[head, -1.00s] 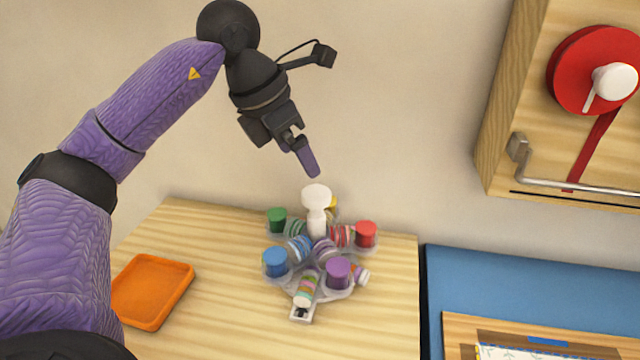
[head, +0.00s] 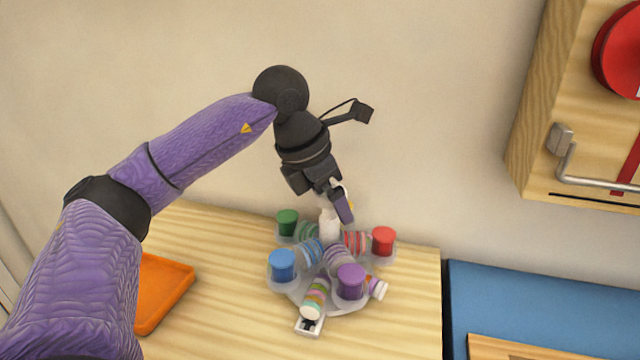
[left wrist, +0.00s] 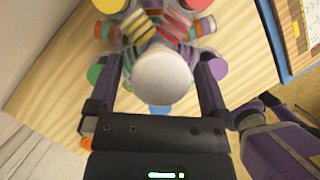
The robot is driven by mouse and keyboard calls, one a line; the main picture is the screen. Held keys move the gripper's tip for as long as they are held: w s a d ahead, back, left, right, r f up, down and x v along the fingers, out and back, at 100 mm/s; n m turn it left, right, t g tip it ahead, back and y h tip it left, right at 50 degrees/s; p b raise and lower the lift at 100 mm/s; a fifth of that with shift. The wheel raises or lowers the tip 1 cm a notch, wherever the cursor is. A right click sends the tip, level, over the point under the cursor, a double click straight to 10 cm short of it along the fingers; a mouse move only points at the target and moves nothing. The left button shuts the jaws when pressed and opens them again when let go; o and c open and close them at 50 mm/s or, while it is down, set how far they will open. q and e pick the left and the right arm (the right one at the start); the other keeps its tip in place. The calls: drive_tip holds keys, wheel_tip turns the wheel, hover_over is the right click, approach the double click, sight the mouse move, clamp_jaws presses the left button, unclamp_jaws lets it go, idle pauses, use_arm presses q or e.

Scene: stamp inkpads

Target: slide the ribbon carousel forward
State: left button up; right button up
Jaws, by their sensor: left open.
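The ribbon carousel (head: 334,258) stands on the wooden table, with ribbon rolls and coloured caps around a white central post. The post's round white knob (left wrist: 163,78) fills the middle of the left wrist view. My left gripper (head: 342,203) is at the top of the carousel, pointing down. Its two fingers are open, one on each side of the knob. In the head view the gripper hides most of the knob. I cannot tell whether the fingers touch it.
An orange tray (head: 163,290) lies on the table left of the carousel, partly behind my left arm. A blue surface (head: 540,300) lies to the right. A wooden wall unit with a metal bar (head: 600,183) is at upper right. Bare wood (head: 225,300) lies between tray and carousel.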

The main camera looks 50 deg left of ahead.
use_arm(q)
drive_tip(key=shift+x, duration=0.9)
clamp_jaws()
